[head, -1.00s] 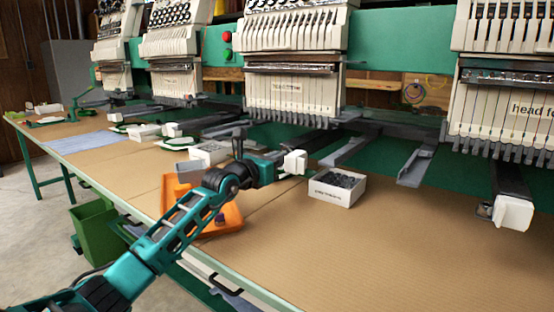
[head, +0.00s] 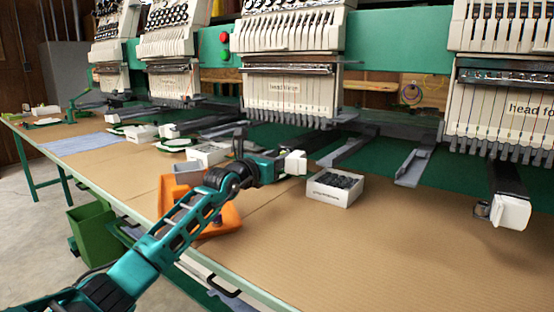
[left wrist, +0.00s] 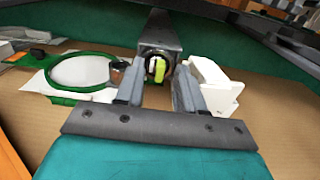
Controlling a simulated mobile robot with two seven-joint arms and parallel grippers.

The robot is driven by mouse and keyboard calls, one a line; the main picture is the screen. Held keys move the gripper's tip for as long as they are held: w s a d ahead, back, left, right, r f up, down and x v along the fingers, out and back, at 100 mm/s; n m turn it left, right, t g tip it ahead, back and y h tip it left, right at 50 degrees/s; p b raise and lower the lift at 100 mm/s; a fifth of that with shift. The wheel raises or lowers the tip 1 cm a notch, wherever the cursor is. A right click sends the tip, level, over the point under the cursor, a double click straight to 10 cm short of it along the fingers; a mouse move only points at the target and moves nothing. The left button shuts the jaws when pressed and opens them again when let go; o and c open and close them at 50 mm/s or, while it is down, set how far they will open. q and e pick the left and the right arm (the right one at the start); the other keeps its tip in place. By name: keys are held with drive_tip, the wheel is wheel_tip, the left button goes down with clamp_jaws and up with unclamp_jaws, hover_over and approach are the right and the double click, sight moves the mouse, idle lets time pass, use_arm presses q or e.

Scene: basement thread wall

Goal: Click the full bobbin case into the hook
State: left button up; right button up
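In the left wrist view, the hook (left wrist: 157,68) is a round opening in the end of a dark grey machine arm. A yellow-green piece sits in it; I cannot tell whether this is the full bobbin case. My left gripper (left wrist: 158,92) has its two grey fingers apart, one on each side in front of the hook, with nothing visibly clamped between them. In the head view, my left gripper (head: 270,168) is beside the white end cover (head: 295,162) of the middle machine arm; its fingertips are largely hidden there. My right gripper is not in view.
A white box of dark round pieces (head: 335,187) stands right of my gripper. An orange tray (head: 222,222) lies partly behind my arm. Another hook arm's white cover (head: 513,212) is at right. A green hoop (left wrist: 82,72) lies left. The front right table is clear.

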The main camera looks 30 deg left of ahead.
use_arm(q)
drive_tip(key=s+a+p, duration=0.1)
drive_tip(key=s+p, duration=0.1)
drive_tip(key=s, duration=1.1)
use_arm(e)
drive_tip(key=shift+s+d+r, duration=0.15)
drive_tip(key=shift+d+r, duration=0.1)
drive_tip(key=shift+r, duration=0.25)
